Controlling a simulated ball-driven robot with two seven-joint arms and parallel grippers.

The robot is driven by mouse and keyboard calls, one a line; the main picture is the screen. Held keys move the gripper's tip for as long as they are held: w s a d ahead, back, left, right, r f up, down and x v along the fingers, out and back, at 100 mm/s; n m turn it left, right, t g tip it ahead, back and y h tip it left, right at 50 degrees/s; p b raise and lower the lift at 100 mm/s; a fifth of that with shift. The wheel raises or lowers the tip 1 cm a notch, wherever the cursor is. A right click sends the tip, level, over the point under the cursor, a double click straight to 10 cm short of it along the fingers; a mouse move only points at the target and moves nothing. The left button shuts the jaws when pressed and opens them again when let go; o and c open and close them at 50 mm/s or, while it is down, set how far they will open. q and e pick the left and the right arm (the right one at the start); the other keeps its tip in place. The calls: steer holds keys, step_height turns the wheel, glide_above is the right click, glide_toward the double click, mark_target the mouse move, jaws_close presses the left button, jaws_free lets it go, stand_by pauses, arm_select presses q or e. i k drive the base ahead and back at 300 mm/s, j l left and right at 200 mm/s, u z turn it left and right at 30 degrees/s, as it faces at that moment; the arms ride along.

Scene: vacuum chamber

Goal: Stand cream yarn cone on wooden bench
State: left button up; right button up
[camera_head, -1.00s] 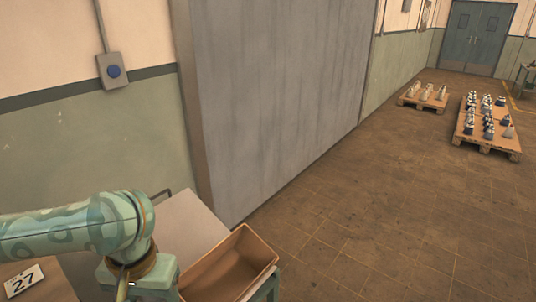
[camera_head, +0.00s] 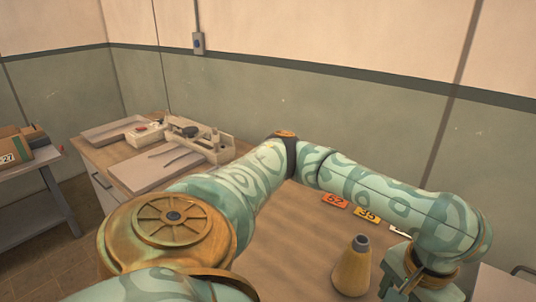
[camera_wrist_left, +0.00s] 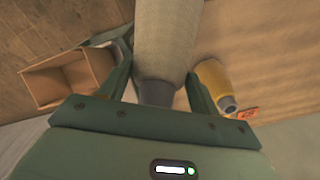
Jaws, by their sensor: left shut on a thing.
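The cream yarn cone (camera_wrist_left: 168,35) is between the fingers of my left gripper (camera_wrist_left: 158,88), which is shut on it near its dark grey tip. In the head view my left gripper (camera_head: 418,284) is at the lower right, partly cut off, and I cannot make out the cream cone there. The wooden bench (camera_head: 285,245) spans the lower middle; it also shows in the left wrist view (camera_wrist_left: 270,50). Whether the cream cone touches the bench I cannot tell. My right gripper is not in view.
A yellow cone (camera_head: 352,270) stands on the bench beside my left gripper. An orange tag (camera_head: 334,200) and a yellow tag (camera_head: 367,215) lie behind it. An open box (camera_wrist_left: 85,75) shows in the wrist view.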

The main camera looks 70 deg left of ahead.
mark_target(298, 252)
steer(key=i+j+u, duration=0.1)
steer(key=j+u, duration=0.2)
steer(key=i+j+u, duration=0.1)
steer(key=j+u, duration=0.2)
steer(key=i+j+u, duration=0.25)
steer(key=k, duration=0.1)
